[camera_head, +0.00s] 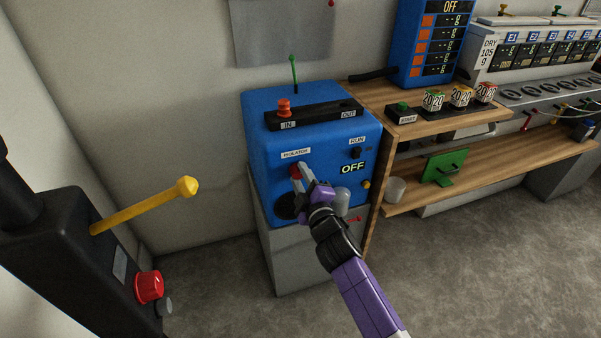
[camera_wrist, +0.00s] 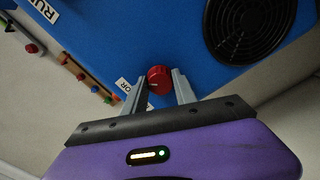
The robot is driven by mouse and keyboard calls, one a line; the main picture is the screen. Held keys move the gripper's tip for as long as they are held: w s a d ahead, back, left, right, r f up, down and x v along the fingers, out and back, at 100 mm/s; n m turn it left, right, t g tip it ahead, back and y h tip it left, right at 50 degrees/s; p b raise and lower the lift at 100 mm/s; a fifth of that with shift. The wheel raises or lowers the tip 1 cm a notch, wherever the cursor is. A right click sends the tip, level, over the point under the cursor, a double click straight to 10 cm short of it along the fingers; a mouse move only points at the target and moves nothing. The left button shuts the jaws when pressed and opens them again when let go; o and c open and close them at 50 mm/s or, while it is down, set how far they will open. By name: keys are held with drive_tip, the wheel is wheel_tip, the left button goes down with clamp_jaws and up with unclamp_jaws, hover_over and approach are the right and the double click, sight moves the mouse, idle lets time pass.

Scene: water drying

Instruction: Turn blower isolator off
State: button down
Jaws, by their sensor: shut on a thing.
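The blower is a blue box (camera_head: 263,148) standing on a grey cabinet (camera_head: 290,262) against the wall. Its red isolator knob (camera_head: 295,171) is on the front face, below the "ISOLATOR" label (camera_head: 296,154). My gripper (camera_head: 299,176) reaches the knob from the lower right. In the wrist view, the round red knob (camera_wrist: 159,77) sits between the two grey fingers of my gripper (camera_wrist: 160,82), which are shut on it. The display (camera_head: 352,168) on the blue face reads "OFF". A RUN switch (camera_head: 356,153) is above the display.
A wooden bench (camera_head: 400,130) with blocks and a green stand (camera_head: 444,166) is on the right. A black unit with a yellow lever (camera_head: 145,207) and red button (camera_head: 149,286) stands at the left. The floor (camera_head: 480,270) at lower right is clear.

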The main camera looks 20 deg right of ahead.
drive_tip(key=n+p, duration=0.1)
drive_tip(key=n, duration=0.3)
drive_tip(key=shift+a+r+n, duration=0.1)
drive_tip(key=shift+n, duration=0.2)
drive_tip(key=shift+n+p, duration=0.4)
drive_tip(key=shift+n, duration=1.4)
drive_tip(key=c, duration=1)
unclamp_jaws()
drive_tip(key=s+p, duration=0.3)
drive_tip(key=s, duration=0.4)
drive_tip(key=shift+s, duration=0.4)
